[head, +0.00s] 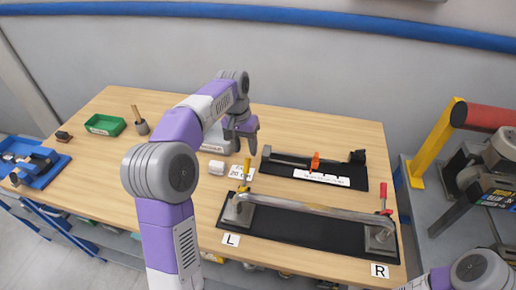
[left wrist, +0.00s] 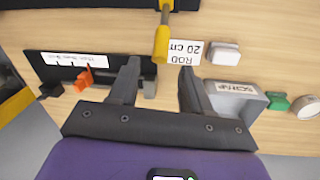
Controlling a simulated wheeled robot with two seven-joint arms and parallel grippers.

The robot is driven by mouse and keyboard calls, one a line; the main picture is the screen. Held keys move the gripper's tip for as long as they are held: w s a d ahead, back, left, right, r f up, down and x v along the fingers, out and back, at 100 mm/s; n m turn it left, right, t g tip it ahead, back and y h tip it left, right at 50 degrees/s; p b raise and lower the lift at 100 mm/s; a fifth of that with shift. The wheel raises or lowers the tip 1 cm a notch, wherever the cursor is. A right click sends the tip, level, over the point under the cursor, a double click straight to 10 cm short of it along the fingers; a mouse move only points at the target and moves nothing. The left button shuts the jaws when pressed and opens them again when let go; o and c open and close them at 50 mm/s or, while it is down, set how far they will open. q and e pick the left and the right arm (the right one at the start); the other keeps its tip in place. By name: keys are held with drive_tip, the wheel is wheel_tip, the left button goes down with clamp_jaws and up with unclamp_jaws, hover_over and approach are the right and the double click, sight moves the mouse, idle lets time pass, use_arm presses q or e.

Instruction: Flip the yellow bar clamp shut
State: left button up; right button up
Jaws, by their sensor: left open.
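The yellow bar clamp handle (head: 246,171) rises from the left end of the metal bar fixture (head: 310,207), beside the L label (head: 231,239). It appears to stand up from its base. In the left wrist view the yellow handle (left wrist: 162,42) comes down from the top, with its tip just ahead of the gap between my fingers. My left gripper (head: 246,146) is open and empty on the far side of the handle, apart from it. A red handle (head: 384,194) stands at the bar's right end, by the R label (head: 380,270). My right gripper is out of view.
A black fixture with an orange clamp (head: 315,161) lies behind the bar. A grey SCRAP box (left wrist: 236,97) and a white block (head: 217,168) are close to my left gripper. A green bin (head: 105,125) and a cup (head: 141,127) stand at the left. The table's back right is clear.

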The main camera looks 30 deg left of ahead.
sight(246, 159)
use_arm(q)
drive_tip(key=shift+s+f, duration=0.15)
drive_tip(key=shift+f, duration=0.25)
drive_tip(key=f, duration=0.2)
drive_tip(key=f+b, duration=0.1)
drive_tip(key=f, duration=0.1)
drive_tip(key=d+f+b, duration=0.1)
drive_tip(key=f, duration=0.1)
drive_tip(key=shift+s+f, duration=0.15)
drive_tip(key=shift+f, duration=0.05)
clamp_jaws()
